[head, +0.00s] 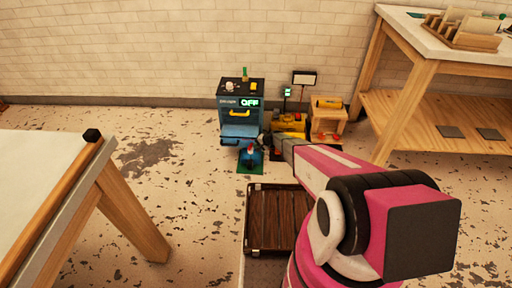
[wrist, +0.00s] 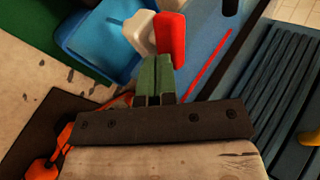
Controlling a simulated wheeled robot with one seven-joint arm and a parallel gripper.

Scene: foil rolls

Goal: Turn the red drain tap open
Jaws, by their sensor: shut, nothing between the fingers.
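The red drain tap (wrist: 171,35) stands out in the wrist view, its red lever beside a pale cream part (wrist: 140,30). In the head view a small red and white spot (head: 250,150) low at the front of the blue machine (head: 240,112) appears to be the same tap. My gripper (wrist: 156,62) has its green fingers shut together and empty. Its tips are right at the lower end of the red lever; I cannot tell whether they touch it. In the head view the fingers are too small to make out.
A blue tray (wrist: 85,45) lies behind the tap in the wrist view, with a ribbed blue panel (wrist: 268,85) at right. In the head view, a brown slatted platform (head: 278,218) lies in front of the machine. Wooden tables stand left (head: 130,215) and right (head: 405,85).

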